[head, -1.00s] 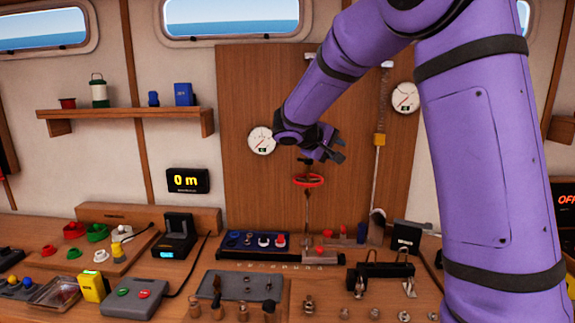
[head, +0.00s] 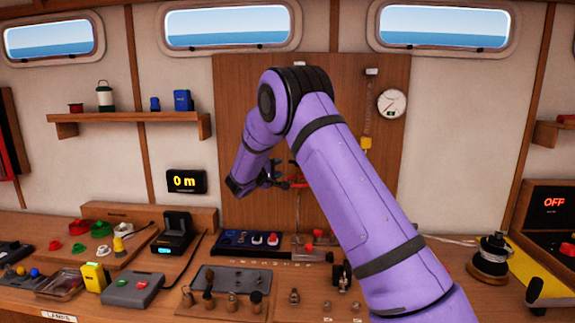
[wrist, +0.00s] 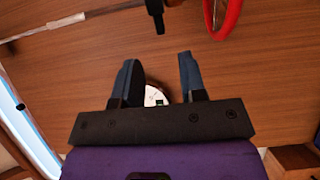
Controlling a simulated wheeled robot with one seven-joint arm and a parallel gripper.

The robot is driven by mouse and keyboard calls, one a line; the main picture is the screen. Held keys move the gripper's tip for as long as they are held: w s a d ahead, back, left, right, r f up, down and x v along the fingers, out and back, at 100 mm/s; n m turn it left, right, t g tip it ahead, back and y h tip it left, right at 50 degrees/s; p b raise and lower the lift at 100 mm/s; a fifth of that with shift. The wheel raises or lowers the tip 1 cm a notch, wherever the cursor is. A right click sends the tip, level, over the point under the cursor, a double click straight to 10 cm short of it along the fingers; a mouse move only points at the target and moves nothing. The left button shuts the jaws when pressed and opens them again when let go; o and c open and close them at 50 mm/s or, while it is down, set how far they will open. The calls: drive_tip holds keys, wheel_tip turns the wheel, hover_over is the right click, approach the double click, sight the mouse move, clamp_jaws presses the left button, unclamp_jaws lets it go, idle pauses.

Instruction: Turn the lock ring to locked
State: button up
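A red ring (head: 297,182) on a thin rod stands in front of the wooden back panel in the head view. My arm hides part of it, and I cannot tell whether it is the lock ring or how it is turned. In the wrist view a red ring (wrist: 229,18) shows at the top edge, partly cut off, beyond and to the right of my fingers. My gripper (head: 268,180) is just left of the ring in the head view. In the wrist view my gripper (wrist: 158,60) is open, with nothing between its fingertips.
The wooden panel (head: 232,110) lies behind my gripper. A white gauge (wrist: 153,97) on it shows past my fingers in the wrist view. Another gauge (head: 392,103) is at the upper right. Below, the bench holds a charger (head: 177,235), a grey button box (head: 132,290) and several small fittings.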

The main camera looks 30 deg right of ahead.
sight(290, 162)
drive_tip(key=x, duration=0.8)
clamp_jaws()
